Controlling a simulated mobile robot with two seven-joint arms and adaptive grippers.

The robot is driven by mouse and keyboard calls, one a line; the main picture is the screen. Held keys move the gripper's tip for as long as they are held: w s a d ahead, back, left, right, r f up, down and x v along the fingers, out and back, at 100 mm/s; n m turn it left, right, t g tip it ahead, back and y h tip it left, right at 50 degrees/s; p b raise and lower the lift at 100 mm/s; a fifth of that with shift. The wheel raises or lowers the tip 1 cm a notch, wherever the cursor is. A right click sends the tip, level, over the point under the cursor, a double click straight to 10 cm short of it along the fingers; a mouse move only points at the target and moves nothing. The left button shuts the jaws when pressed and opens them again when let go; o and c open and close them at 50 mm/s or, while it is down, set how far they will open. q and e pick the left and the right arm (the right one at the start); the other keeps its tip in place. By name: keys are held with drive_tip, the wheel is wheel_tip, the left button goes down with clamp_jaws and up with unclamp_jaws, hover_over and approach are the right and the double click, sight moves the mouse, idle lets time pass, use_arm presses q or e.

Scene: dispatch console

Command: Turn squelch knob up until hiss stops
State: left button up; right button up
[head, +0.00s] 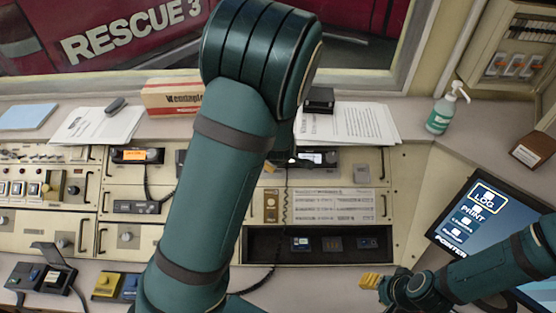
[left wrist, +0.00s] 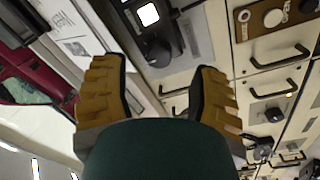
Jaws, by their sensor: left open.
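No label marks a squelch knob clearly. In the left wrist view, a dark rounded part (left wrist: 158,53), possibly a knob, sits by a radio with a lit white display (left wrist: 148,14). In the head view, a radio with a lit display (head: 318,157) shows partly behind my left arm. My left gripper (left wrist: 155,75) is open, its yellow-brown fingers apart with nothing between them, facing the console panels. It is hidden behind my arm in the head view. My right gripper (head: 370,281) is low at the right, near the desk edge; its finger gap is unclear.
A radio with an orange display (head: 138,155) sits left of my arm. Papers (head: 365,122), a cardboard box (head: 172,96) and a sanitizer bottle (head: 441,112) stand on the ledge. A touchscreen (head: 480,222) is at right. Panel handles (left wrist: 280,58) stick out.

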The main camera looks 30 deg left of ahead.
use_arm(q)
drive_tip(key=shift+b+x, duration=0.3)
drive_tip(key=shift+x, duration=1.7)
clamp_jaws()
